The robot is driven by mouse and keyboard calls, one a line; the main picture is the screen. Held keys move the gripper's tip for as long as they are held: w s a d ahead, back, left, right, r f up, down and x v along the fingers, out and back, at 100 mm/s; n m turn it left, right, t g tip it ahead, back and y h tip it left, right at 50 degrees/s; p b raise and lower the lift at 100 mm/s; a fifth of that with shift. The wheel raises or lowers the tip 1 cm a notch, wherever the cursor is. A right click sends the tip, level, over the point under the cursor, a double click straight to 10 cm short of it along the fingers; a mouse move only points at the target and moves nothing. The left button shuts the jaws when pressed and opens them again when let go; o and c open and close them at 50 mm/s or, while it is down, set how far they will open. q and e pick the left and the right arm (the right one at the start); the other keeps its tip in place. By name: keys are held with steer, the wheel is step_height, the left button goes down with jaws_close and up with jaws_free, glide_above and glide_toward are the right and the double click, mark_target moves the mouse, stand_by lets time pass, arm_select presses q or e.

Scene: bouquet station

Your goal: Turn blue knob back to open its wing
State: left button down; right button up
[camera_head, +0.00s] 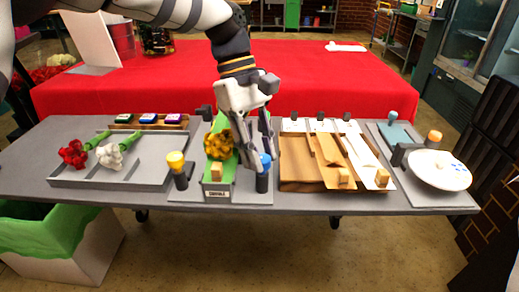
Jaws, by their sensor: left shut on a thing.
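The blue knob (265,161) sits on top of a dark post (262,183) at the right side of the grey wrapping plate (262,200). My left gripper (256,160) reaches down from above, shut on the blue knob with its fingers around it. Left of the post is a green wrap (218,187) bearing a yellow-orange flower bunch (218,144) and a small wooden block (216,170). The gripper partly hides the wrap's right side, so I cannot tell how its wing there stands. My right gripper is not in view.
A yellow knob (176,161) stands on another post left of the wrap. A grey tray (150,181) holds red and white flowers. Right of the gripper are a wooden board with slats (300,172) and a white dish (438,178). A red-covered table (340,80) stands behind.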

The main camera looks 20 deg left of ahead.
arm_select(q)
steer(key=m, duration=0.2)
steer(key=m+g+y, duration=0.1)
steer(key=m, duration=0.2)
steer(key=shift+w+d+f+b, duration=0.1)
steer(key=shift+w+d+b, duration=0.1)
steer(key=shift+b, duration=0.2)
steer(key=m+g+y, duration=0.1)
steer(key=m+y, duration=0.1)
steer(key=m, duration=0.2)
steer(key=shift+d+m, duration=0.1)
steer(key=shift+m, duration=0.2)
steer(key=m+y, duration=0.1)
steer(key=m, duration=0.2)
steer(key=shift+d+m, duration=0.1)
steer(key=shift+m, duration=0.2)
steer(key=shift+d+m+y, duration=0.15)
steer(key=shift+m+y, duration=0.85)
steer(key=shift+m, duration=1.1)
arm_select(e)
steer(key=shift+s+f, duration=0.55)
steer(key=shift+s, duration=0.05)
arm_select(q)
steer(key=c, duration=1.3)
jaws_free()
